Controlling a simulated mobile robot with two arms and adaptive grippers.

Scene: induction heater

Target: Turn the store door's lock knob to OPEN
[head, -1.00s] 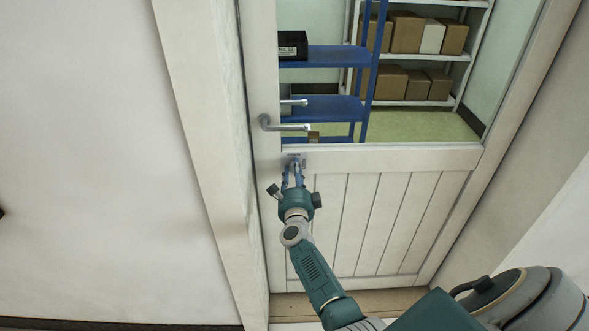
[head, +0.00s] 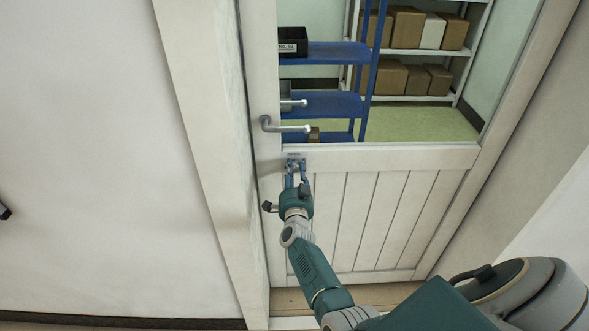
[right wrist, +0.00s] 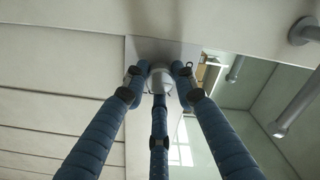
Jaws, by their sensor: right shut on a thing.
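The store door (head: 379,157) is white, with a glazed upper part and a planked lower part. My right gripper (head: 296,165) is at the door's left stile, below the lever handle (head: 285,127). In the right wrist view its blue fingers (right wrist: 160,72) are closed around the round, grey metal lock knob (right wrist: 160,78). The knob sits on a pale plate (right wrist: 141,50) on the door. In the head view the fingers hide most of the knob, and any OPEN marking is too small to read. My left gripper cannot be made out.
The lever handle juts out just above my right gripper. The door frame (head: 205,150) and a bare wall (head: 90,150) are to the left. Through the glass stand a blue shelf (head: 330,104) and white shelves with cardboard boxes (head: 405,78). A small dark piece shows at the left edge.

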